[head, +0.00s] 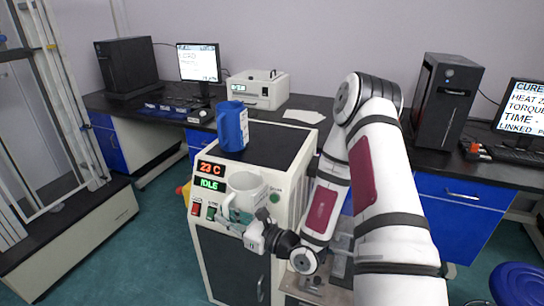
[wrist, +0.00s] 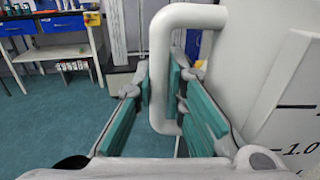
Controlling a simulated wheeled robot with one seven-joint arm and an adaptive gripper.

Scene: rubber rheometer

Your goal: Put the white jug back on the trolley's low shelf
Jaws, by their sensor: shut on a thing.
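The white jug (head: 248,190) is held up in front of the machine's front panel, in the middle of the head view. My gripper (head: 236,221) is shut on the jug's handle. In the wrist view the white handle (wrist: 158,70) stands between the teal finger pads of my gripper (wrist: 172,105). The jug's wall (wrist: 268,75), with printed volume marks, fills the right side there. The jug looks roughly upright. The trolley's low shelf cannot be made out; my arm covers much of the lower right in the head view.
The machine (head: 232,265) with "23 C" and "IDLE" displays stands close behind the jug. A blue jug (head: 232,127) stands on its black top. Dark benches with computers line the wall. A blue stool (head: 518,285) is at lower right. Open green floor (head: 150,245) lies left of the machine.

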